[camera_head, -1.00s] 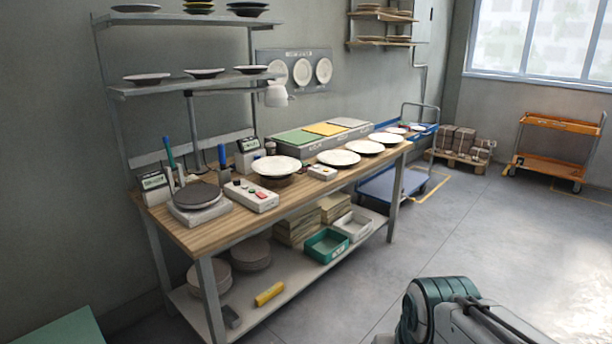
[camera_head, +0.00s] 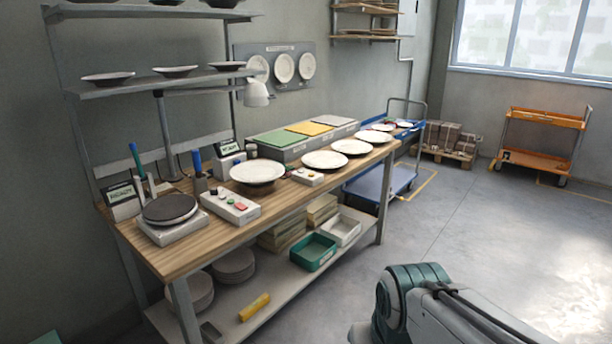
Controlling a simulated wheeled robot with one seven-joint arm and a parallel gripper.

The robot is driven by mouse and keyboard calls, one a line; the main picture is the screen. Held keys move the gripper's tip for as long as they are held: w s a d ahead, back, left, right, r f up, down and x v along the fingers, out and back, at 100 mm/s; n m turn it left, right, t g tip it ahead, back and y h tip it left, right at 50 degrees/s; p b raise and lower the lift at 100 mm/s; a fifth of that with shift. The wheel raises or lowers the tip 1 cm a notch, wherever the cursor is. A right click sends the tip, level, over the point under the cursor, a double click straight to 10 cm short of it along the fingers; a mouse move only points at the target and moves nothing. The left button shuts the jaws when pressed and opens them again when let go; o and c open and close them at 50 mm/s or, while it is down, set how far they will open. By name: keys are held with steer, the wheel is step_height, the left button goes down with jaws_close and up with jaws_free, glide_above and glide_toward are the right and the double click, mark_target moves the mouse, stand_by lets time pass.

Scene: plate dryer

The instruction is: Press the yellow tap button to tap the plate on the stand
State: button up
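A white plate (camera_head: 257,171) rests on a dark round stand (camera_head: 258,188) on the wooden workbench. A pale control box (camera_head: 231,206) with several small buttons, red and green among them, sits to the left of and in front of the plate. A smaller white box (camera_head: 307,176) with small buttons sits to the right of the plate. I cannot make out which button is the yellow tap button at this size. My arm shows at the lower right, over the floor and apart from the bench. My gripper is outside the view.
A dark round disc on a scale-like base (camera_head: 172,231) stands at the bench's near left. More white plates (camera_head: 325,160) line the bench's right part, beside coloured pads (camera_head: 310,129). A lamp (camera_head: 256,93) hangs above. A blue cart (camera_head: 383,185) stands beyond. The floor in front is clear.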

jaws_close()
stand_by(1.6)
